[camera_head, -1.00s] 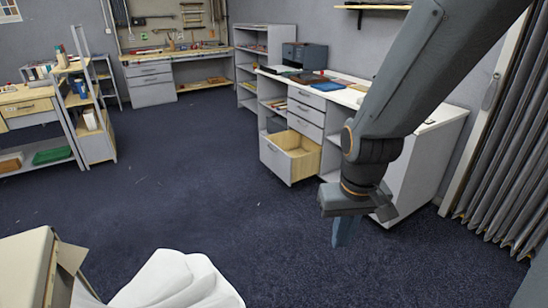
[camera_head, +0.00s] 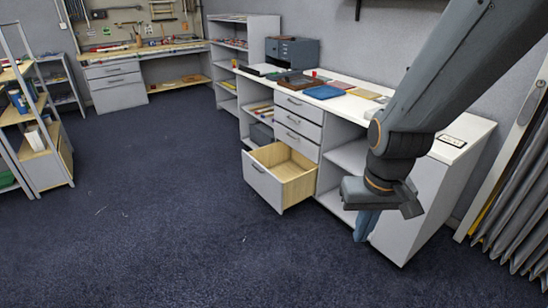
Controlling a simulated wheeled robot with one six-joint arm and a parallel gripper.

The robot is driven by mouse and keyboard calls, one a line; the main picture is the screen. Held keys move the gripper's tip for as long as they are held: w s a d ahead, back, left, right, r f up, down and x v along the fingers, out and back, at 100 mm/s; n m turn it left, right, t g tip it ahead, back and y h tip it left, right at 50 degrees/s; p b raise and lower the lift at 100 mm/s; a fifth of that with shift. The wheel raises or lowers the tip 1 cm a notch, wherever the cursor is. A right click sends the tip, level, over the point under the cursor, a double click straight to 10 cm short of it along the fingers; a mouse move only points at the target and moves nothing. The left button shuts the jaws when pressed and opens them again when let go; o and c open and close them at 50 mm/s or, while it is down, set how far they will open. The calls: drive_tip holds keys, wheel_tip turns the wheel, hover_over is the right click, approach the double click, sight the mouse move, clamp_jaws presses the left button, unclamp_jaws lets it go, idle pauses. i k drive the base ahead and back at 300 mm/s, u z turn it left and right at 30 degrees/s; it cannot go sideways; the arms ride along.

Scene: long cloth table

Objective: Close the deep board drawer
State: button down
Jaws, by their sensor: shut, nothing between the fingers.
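The deep board drawer (camera_head: 262,180) is the bottom drawer of the grey cabinet under the long white counter. It is pulled well out, and its pale wooden inside shows and looks empty. The shallower drawers above it (camera_head: 298,124) are shut. My gripper (camera_head: 365,226) points down with its blue-grey fingers together and nothing between them. In the picture it is to the right of and below the open drawer, in front of the cabinet's open shelf bay. It appears apart from the drawer.
The white counter (camera_head: 362,104) carries boards, trays and a dark box (camera_head: 292,52). A shelf unit (camera_head: 38,148) stands at the left and a workbench (camera_head: 118,75) at the back. Folded grey curtains (camera_head: 515,215) hang at the right. The dark carpet (camera_head: 150,230) before the drawer is clear.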

sight(283, 177)
drive_tip(key=u, duration=0.2)
drive_tip(key=i, duration=2.3)
drive_tip(key=u, duration=0.4)
